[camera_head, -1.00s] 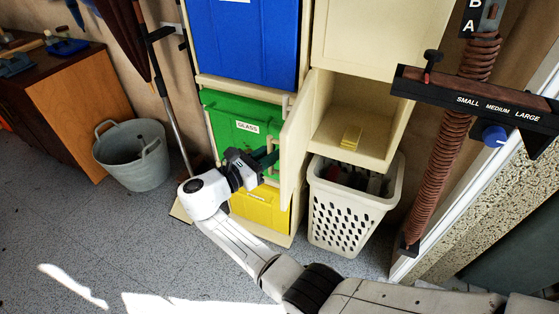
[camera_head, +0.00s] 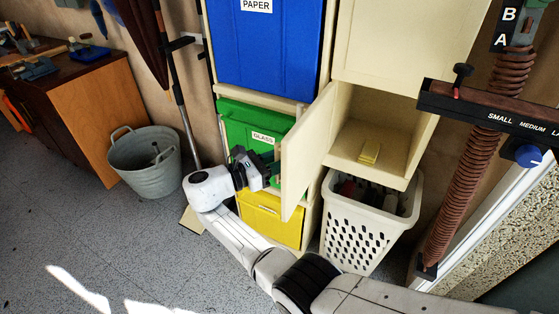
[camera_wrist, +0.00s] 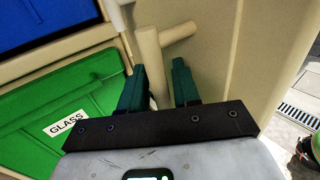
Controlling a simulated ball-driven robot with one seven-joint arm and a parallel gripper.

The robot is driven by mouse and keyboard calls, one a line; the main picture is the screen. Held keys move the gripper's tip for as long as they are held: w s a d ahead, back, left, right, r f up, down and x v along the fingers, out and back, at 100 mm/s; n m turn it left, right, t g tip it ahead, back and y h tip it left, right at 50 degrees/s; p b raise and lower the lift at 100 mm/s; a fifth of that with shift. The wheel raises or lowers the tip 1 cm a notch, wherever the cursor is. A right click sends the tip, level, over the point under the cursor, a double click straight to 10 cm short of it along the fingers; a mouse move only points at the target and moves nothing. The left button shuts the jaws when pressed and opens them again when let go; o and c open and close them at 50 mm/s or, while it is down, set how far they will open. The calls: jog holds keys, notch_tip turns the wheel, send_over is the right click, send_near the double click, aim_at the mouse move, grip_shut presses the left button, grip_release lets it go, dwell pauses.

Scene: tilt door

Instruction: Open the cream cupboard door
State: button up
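The cream cupboard door (camera_head: 307,150) stands swung out to the left from its cupboard (camera_head: 377,133), with the interior exposed. Its handle (camera_wrist: 150,62), a cream bar on a post, shows in the wrist view on the door's outer face. My gripper (camera_head: 273,174) is at that outer side, left of the door. In the wrist view its two dark green fingers (camera_wrist: 159,82) are spread, with the handle bar between them. A gap shows near the fingertips; I cannot tell whether either finger touches the bar. In the head view the door hides the handle and part of the fingers.
A yellow block (camera_head: 370,152) lies inside the cupboard. A cream perforated basket (camera_head: 362,232) stands below. Blue (camera_head: 265,50), green (camera_head: 235,124) and yellow (camera_head: 268,218) bins stand left of the door. A metal bucket (camera_head: 146,165) is further left. Floor in front is clear.

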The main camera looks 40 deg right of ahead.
jog(key=shift+o, duration=0.5)
jog(key=shift+a+f, duration=0.1)
jog(key=shift+w+a, duration=0.1)
jog(key=shift+a, duration=0.5)
jog(key=w+a+b, duration=0.1)
jog(key=a, duration=0.8)
jog(key=shift+w+a+b, duration=0.15)
jog(key=shift+a+b, duration=0.2)
jog(key=shift+b, duration=0.05)
